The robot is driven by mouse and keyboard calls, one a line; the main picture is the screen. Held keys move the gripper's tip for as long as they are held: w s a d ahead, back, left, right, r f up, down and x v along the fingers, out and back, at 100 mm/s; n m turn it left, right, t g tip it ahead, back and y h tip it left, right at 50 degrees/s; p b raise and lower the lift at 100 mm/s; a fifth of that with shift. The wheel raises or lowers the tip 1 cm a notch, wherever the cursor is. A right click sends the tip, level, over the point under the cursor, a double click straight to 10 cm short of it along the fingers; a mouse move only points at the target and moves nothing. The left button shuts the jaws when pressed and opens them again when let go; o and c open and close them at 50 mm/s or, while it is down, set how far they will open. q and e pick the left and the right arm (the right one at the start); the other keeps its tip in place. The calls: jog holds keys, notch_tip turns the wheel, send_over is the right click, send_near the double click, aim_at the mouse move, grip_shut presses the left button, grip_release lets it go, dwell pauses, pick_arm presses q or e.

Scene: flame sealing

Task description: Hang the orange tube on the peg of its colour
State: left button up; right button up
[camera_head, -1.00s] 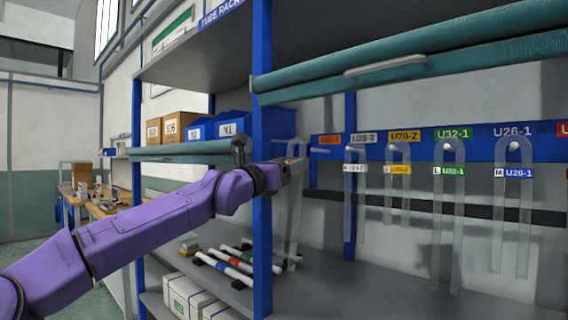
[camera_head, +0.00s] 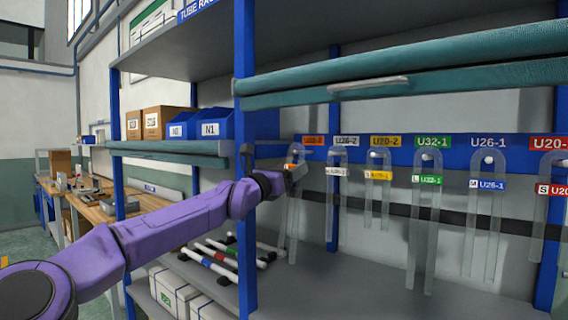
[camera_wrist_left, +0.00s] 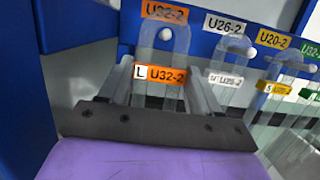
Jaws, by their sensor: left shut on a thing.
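The clear U-shaped orange tube (camera_head: 292,215) carries an orange tag (camera_wrist_left: 160,75) reading L U32-2. My left gripper (camera_head: 295,172) is shut on it just below its bend, and it hangs upright. The orange U32-2 label (camera_head: 313,140) is on the blue rail, also in the left wrist view (camera_wrist_left: 164,11). There the white peg (camera_wrist_left: 165,34) below the label appears inside the tube's bend. I cannot tell whether the tube's weight rests on the peg. My right gripper is not in view.
Clear tubes with white (camera_head: 336,172), yellow (camera_head: 378,174), green (camera_head: 427,181) and blue (camera_head: 487,184) tags hang to the right, the white-tagged one close by. A blue post (camera_head: 245,150) stands left of my gripper. Teal padded bars (camera_head: 400,75) cross above.

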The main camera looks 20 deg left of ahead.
pick_arm(q)
jog(key=shift+p+x, duration=0.95)
jog(key=shift+p, duration=0.25)
jog(key=shift+w+d+f, duration=0.1)
jog(key=shift+w+f, duration=0.1)
jog(key=shift+f, duration=0.05)
jog(key=shift+w+d+f, duration=0.15)
jog(key=shift+w+f, duration=0.15)
jog(key=shift+f, duration=0.1)
jog(key=shift+f+b, duration=0.2)
jog(key=shift+b, duration=0.1)
jog(key=shift+w+d, duration=0.1)
